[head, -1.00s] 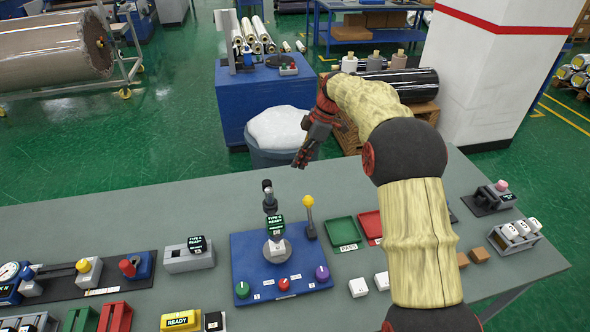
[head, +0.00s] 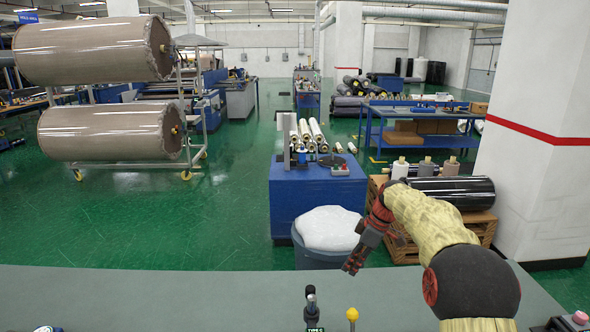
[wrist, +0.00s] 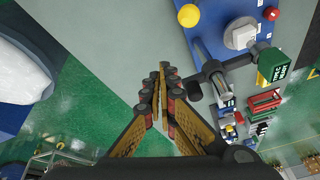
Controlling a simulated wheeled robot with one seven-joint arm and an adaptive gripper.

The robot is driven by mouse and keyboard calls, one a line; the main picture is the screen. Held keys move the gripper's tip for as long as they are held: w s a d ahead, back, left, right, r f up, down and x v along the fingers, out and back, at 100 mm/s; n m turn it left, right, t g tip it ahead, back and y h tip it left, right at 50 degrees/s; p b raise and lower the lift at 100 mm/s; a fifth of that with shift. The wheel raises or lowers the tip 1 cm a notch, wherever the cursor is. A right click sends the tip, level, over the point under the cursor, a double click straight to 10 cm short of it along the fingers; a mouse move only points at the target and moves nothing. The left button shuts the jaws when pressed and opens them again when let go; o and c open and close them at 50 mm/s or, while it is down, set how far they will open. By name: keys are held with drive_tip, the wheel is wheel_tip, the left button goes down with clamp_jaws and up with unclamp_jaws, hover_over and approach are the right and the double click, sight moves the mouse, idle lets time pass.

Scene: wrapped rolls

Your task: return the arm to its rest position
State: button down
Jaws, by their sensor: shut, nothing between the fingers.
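My arm, with cream sleeves and dark joints, reaches in from the lower right of the head view. My gripper (head: 354,264) hangs tilted down and to the left above the back edge of the table, in front of the white-topped bin. In the wrist view my gripper (wrist: 163,80) shows its fingertips together with nothing between them. It is apart from the things on the table (head: 190,291).
A bin (head: 327,230) with a white bulging top stands behind the table. A yellow-knobbed lever (head: 352,315) and a dark post (head: 311,305) rise from the table. A blue cabinet (head: 310,195), a black roll (head: 452,191) and a white pillar (head: 530,190) stand beyond.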

drive_tip(key=s+d+f+m, duration=0.1)
drive_tip(key=s+f+m, duration=0.3)
drive_tip(key=s+r+m+t+h, duration=0.2)
drive_tip(key=s+r+m, duration=0.2)
drive_tip(key=s, duration=1.5)
drive_tip(key=s+a+r+m+t+h, duration=0.1)
drive_tip(key=s+r+m, duration=0.4)
drive_tip(key=s, duration=1.4)
drive_tip(key=shift+s+a+r+t+h, duration=0.15)
drive_tip(key=shift+s+r+t+h, duration=0.3)
drive_tip(key=shift+r+t, duration=0.9)
